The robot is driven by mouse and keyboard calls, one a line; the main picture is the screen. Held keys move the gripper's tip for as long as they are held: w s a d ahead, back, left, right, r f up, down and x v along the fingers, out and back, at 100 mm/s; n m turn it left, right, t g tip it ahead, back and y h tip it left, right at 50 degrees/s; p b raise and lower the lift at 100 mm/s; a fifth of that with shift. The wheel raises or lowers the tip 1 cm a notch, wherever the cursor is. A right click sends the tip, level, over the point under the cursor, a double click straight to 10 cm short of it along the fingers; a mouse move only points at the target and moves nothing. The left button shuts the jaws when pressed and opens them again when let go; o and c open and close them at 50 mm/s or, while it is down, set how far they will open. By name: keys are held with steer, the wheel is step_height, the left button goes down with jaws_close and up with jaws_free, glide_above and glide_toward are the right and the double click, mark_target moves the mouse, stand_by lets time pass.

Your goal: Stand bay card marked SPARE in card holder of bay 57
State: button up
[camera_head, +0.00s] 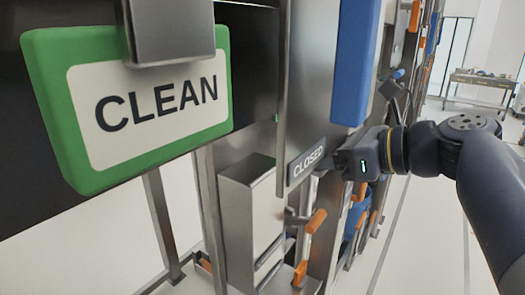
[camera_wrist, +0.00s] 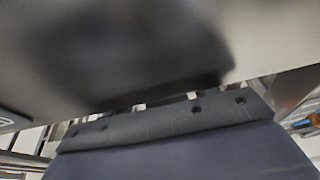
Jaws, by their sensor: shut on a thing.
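My gripper (camera_head: 330,168) is at the right of the metal front, close beside a grey plate reading CLOSED (camera_head: 307,160). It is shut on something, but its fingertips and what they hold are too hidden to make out. No card marked SPARE can be read in either view. A large green-bordered card reading CLEAN (camera_head: 155,112) fills the left of the head view, with a metal block (camera_head: 172,30) over its top edge. In the wrist view a large, blurred grey surface (camera_wrist: 270,35) with a dark patch covers the top. No bay number 57 is readable.
A blue panel (camera_head: 355,65) rises above my gripper. Open pale floor (camera_head: 425,235) lies to the right, with a table (camera_head: 480,84) far back.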

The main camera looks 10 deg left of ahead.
steer(key=w+a+p, duration=0.1)
steer(key=a, duration=0.3)
steer(key=w+a+p, duration=0.1)
steer(key=w+a, duration=0.1)
steer(key=a, duration=0.2)
steer(key=w+a+p, duration=0.1)
steer(key=w+a, duration=0.1)
steer(key=a, duration=0.2)
steer(key=shift+a+r, duration=0.1)
steer(key=shift+a, duration=0.1)
steer(key=shift+w+a+f, duration=0.1)
steer(key=shift+w+f, duration=0.05)
steer(key=shift+f, duration=1.7)
steer(key=shift+f, duration=0.2)
steer(key=o, duration=1.1)
steer(key=shift+r, duration=0.2)
steer(key=b+v, duration=0.2)
steer(key=v, duration=1)
